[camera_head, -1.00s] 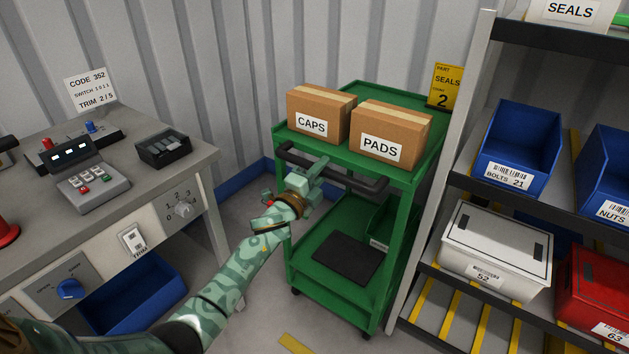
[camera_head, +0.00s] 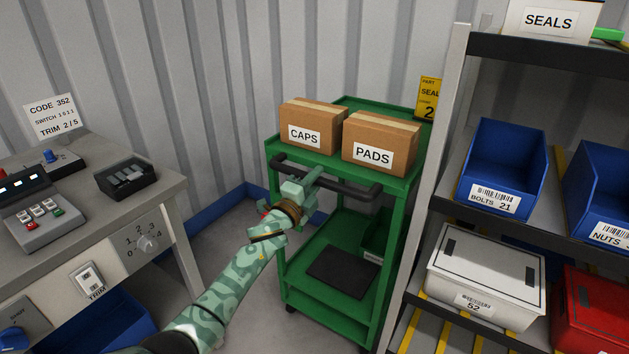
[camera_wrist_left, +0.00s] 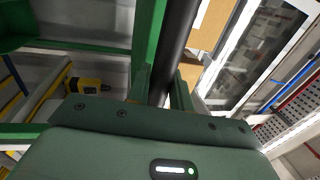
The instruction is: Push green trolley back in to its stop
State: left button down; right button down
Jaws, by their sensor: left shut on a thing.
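The green trolley (camera_head: 335,303) stands between the workbench and the shelf rack, close to the corrugated back wall. Its black push handle (camera_head: 345,189) runs along the near side of the top shelf. My left gripper (camera_head: 305,183) is shut on the handle near its left end. In the left wrist view the dark handle bar (camera_wrist_left: 177,45) runs between the fingers of my gripper (camera_wrist_left: 162,88). Boxes marked CAPS (camera_head: 309,128) and PADS (camera_head: 380,143) sit on the top shelf. My right gripper is not in view.
The grey workbench (camera_head: 125,210) with control boxes is at the left. The shelf rack's upright (camera_head: 424,230) stands close along the trolley's right side. Some floor (camera_head: 228,240) shows between bench and trolley.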

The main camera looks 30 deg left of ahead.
pick_arm(q)
jog(key=shift+r, duration=0.2)
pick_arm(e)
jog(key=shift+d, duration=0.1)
pick_arm(q)
jog(key=c, duration=1.4)
grip_release()
jog(key=shift+w, duration=0.1)
jog(key=shift+c, duration=0.2)
jog(key=shift+o, duration=0.7)
jog(key=shift+w+d+f, duration=0.1)
jog(key=shift+w+f, duration=0.15)
jog(key=shift+s, duration=0.1)
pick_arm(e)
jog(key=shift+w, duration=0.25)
pick_arm(q)
jog(key=shift+s, duration=0.1)
jog(key=shift+s, duration=0.3)
jog(key=p+v, duration=0.4)
jog(key=v, duration=1.1)
jog(key=shift+s+p, duration=0.25)
jog(key=shift+p, duration=0.05)
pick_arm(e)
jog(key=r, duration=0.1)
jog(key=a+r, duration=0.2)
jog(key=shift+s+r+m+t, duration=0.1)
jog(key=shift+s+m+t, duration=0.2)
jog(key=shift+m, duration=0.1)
